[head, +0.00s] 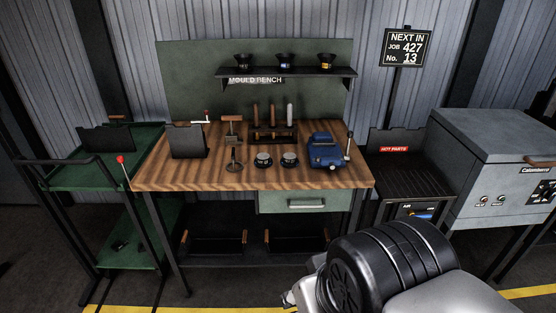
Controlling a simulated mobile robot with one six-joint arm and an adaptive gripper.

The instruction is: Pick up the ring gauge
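I cannot pick out the ring gauge for certain at this size. Two small dark round pieces with pale tops, a left one (263,160) and a right one (289,159), sit side by side near the front middle of the wooden bench (215,181). Either could be a gauge or a mould part. My arm fills the lower right of the head view, in front of the bench. Its fingertips do not show, so I cannot see whether anything is held.
A blue vise (325,151) stands at the bench's right. A tool rack (272,134) stands behind the round pieces. Several dark cups line the shelf (287,74). A green cart (63,171) is at left; a hot parts tray (410,175) and grey oven (490,165) are at right.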

